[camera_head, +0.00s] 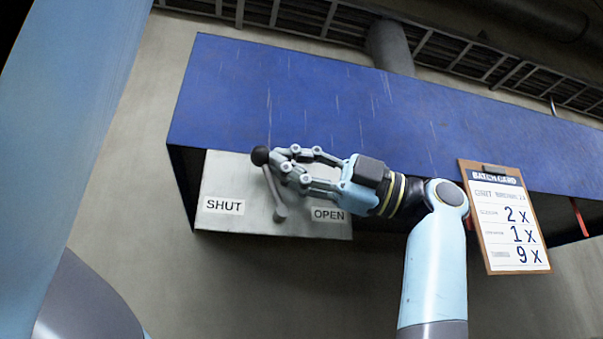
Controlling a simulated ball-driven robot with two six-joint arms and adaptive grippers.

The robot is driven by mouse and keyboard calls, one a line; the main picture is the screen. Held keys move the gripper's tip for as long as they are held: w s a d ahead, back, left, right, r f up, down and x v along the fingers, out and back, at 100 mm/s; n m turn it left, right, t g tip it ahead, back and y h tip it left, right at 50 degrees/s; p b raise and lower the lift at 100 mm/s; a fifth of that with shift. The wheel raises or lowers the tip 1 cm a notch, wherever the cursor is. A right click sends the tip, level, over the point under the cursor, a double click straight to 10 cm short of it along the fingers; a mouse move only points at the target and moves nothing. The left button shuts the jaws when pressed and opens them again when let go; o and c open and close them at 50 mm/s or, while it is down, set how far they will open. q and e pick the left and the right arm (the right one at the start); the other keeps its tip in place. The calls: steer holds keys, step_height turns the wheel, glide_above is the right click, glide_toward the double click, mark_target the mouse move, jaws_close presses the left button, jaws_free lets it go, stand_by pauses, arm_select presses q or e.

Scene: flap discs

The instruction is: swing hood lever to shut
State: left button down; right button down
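The hood lever (274,194) is a grey rod with a black ball knob (260,156). It rises from its pivot on a pale metal plate (240,178) and leans slightly left of upright. The SHUT label (221,206) is left of the pivot and the OPEN label (327,215) is right of it.
The blue hood (330,100) overhangs the plate. A round duct (389,46) and a grated tray run above. The wall below is clear.

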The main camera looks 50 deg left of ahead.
arm_select(q)
steer(key=shift+s+t, duration=0.15)
steer(key=shift+t, duration=0.15)
steer(key=shift+s+a, duration=0.25)
steer(key=shift+s, duration=0.15)
arm_select(e)
steer(key=shift+w+d+f, duration=0.15)
steer(key=shift+f, duration=0.15)
steer(key=shift+w, duration=0.1)
steer(key=shift+a, duration=0.2)
